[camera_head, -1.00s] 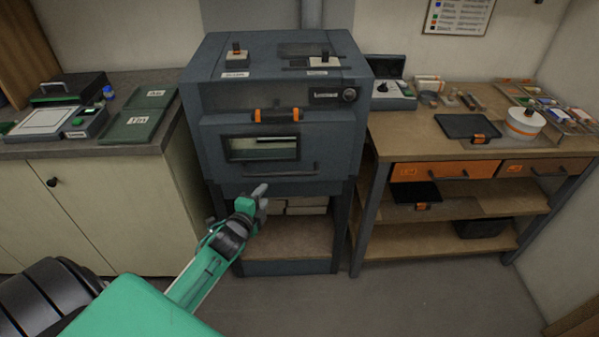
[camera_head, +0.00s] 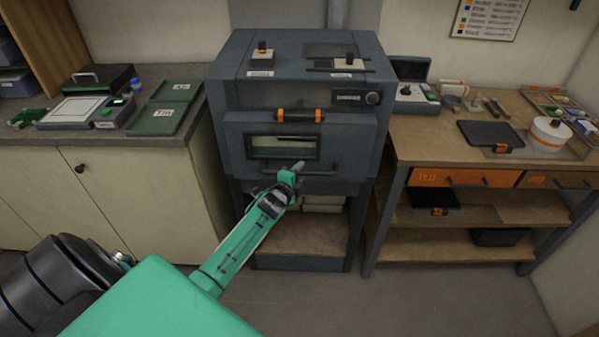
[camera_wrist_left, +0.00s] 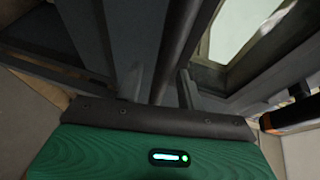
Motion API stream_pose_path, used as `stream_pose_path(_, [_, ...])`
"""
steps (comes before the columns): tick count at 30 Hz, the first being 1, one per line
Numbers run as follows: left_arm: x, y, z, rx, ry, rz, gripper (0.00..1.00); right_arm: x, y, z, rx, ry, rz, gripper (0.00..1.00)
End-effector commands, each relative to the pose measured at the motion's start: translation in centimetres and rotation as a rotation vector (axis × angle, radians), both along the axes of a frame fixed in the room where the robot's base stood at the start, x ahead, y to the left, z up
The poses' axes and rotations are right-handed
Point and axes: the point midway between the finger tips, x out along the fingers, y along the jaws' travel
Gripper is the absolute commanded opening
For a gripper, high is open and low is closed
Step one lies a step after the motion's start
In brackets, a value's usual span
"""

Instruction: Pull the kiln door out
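The blue-grey kiln (camera_head: 330,95) stands in the middle with its door (camera_head: 345,140) closed. The door has a small window (camera_head: 283,147) and a dark horizontal bar handle (camera_head: 318,170) below it. My right gripper is not in view.
An orange-ended handle (camera_head: 300,115) sits above the window. A grey-topped cabinet (camera_head: 75,145) with green trays stands at the left. A wooden workbench (camera_head: 435,150) with orange drawers stands at the right. The floor in front is clear.

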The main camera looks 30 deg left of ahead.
Motion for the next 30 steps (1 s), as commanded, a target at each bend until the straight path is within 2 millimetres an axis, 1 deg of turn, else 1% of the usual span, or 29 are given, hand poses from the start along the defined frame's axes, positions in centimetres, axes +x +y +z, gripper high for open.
stream_pose_path(3, [0.49, 0.05, -0.04, 0.0, 0.0, 0.0, 0.38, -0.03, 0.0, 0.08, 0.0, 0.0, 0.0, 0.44])
stream_pose_path(11, [0.56, 0.05, -0.1, 0.0, 0.0, 0.0, 0.38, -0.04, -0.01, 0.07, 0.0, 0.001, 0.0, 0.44])
stream_pose_path(12, [0.56, 0.05, -0.1, 0.0, 0.0, 0.0, 0.36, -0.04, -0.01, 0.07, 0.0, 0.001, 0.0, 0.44])
stream_pose_path(14, [0.55, 0.05, -0.11, 0.0, 0.0, 0.0, 0.24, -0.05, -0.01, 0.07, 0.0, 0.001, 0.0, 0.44])
stream_pose_path(15, [0.55, 0.05, -0.1, 0.0, 0.0, 0.0, 0.16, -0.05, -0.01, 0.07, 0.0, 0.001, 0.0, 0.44])
stream_pose_path(18, [0.54, 0.05, -0.11, 0.0, 0.0, 0.0, 0.0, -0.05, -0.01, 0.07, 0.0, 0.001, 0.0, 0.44])
stream_pose_path(30, [0.49, 0.01, -0.23, -0.001, 0.002, -0.001, 0.0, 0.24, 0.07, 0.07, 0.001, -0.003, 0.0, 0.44])
